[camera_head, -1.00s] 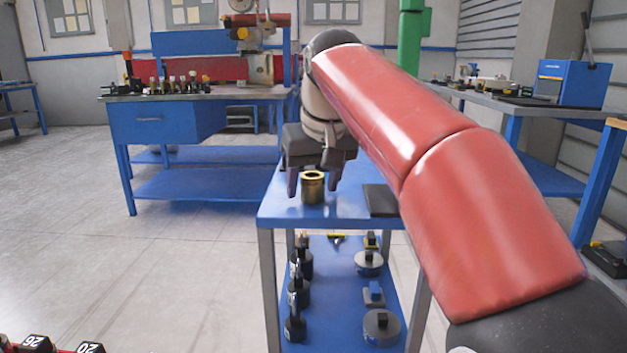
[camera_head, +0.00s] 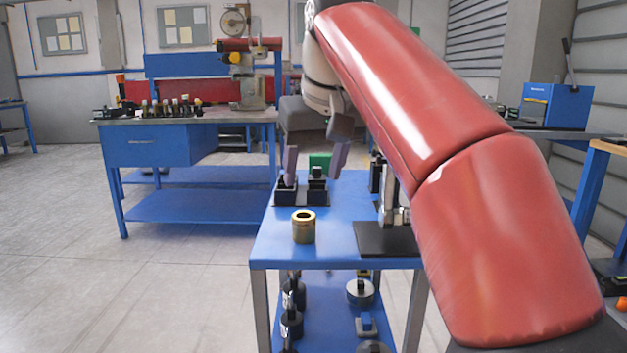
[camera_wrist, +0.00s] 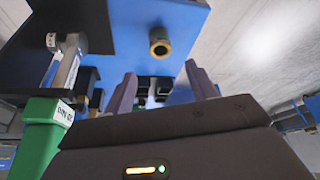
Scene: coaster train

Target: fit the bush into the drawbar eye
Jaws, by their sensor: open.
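The bush (camera_head: 303,230), a short brass-coloured hollow cylinder, stands upright on the blue cart top near its front. In the wrist view the bush (camera_wrist: 160,48) shows its open bore, beyond my fingertips and clear of them. My gripper (camera_head: 315,163) is open and empty, raised above the cart behind the bush. Its two fingers also show in the wrist view (camera_wrist: 161,85). A grey metal bar (camera_head: 389,194), perhaps the drawbar, stands at a black plate to the right of the bush, partly hidden by my arm. I cannot make out its eye for certain.
Black holders (camera_head: 287,191) stand at the back of the cart top. The black plate (camera_head: 380,240) lies at its right front. A green part (camera_wrist: 42,130) is close to my gripper at left in the wrist view. The cart top around the bush is clear.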

